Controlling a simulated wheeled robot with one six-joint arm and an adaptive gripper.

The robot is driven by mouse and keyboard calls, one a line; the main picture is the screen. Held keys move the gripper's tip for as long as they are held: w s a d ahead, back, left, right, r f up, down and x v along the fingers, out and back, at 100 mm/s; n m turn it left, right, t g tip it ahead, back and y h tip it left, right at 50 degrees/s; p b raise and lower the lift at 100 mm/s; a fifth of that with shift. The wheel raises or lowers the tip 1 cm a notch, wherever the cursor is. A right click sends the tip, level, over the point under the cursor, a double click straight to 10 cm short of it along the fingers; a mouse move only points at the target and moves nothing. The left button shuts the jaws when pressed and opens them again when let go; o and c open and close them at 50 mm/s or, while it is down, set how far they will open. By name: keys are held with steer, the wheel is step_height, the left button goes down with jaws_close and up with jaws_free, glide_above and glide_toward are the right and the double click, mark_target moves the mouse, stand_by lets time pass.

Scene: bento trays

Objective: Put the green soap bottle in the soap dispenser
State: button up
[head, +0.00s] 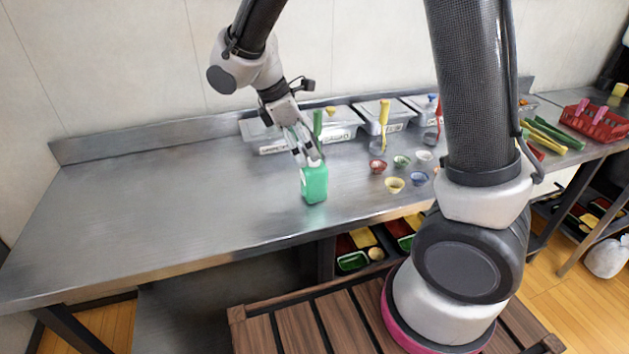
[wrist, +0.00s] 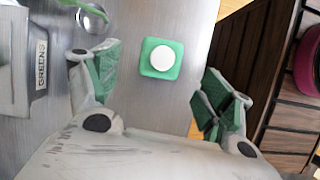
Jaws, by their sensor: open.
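The green soap bottle (head: 314,184) stands upright on the steel counter in the head view, near its front edge. In the wrist view the green soap bottle (wrist: 162,58) is seen from above, with a round white cap, lying between and beyond the finger lines. My gripper (head: 307,158) is just above and behind the bottle in the head view. In the wrist view my gripper (wrist: 158,88) is open, with green-padded fingers on either side and nothing between them. I cannot make out a soap dispenser in either view.
Lidded steel containers with label cards (head: 340,135) line the back of the counter (head: 150,200). Several small coloured bowls (head: 395,185) stand right of the bottle. A red basket (head: 597,125) and coloured tongs (head: 552,135) are at far right. The counter's left side is clear.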

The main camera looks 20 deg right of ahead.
mark_target(314, 168)
steer(key=shift+w+n, duration=0.1)
steer(key=shift+n, duration=0.3)
steer(key=shift+d+f, duration=0.1)
steer(key=shift+f, duration=0.15)
steer(key=x, duration=0.7)
steer(key=shift+s+f, duration=0.15)
steer(key=shift+s, duration=0.05)
steer(key=c, duration=1.4)
